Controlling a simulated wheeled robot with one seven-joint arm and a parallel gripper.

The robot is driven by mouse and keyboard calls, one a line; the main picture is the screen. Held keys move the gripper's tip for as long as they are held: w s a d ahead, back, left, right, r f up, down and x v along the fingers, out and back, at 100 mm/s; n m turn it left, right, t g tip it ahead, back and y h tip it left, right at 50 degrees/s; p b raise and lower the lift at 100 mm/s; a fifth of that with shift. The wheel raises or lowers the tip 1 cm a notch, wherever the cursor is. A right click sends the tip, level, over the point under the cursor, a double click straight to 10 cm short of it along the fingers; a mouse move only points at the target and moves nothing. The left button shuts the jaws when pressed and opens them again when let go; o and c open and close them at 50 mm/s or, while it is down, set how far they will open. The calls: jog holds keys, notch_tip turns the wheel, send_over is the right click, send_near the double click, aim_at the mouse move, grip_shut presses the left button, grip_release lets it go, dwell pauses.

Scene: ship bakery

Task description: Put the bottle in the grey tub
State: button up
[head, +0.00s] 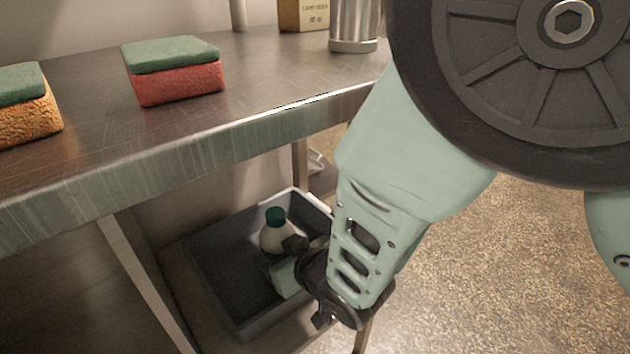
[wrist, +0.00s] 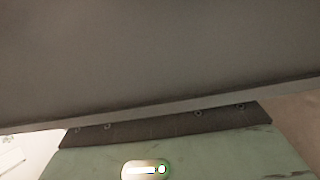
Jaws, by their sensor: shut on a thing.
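The bottle (head: 275,238), pale with a dark green cap, is upright over the inside of the grey tub (head: 236,322) in the head view. The tub is on a low level under the metal table. My gripper (head: 288,257) reaches in from the right and is shut on the bottle; its fingers hide the bottle's lower part. I cannot tell whether the bottle touches the tub floor. The wrist view is mostly filled by a plain grey surface, with no bottle to be made out.
A table leg (head: 148,285) stands left of the tub.

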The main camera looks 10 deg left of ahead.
jog(key=shift+f, duration=0.15)
jog(key=o, duration=1.4)
jog(key=shift+o, duration=0.2)
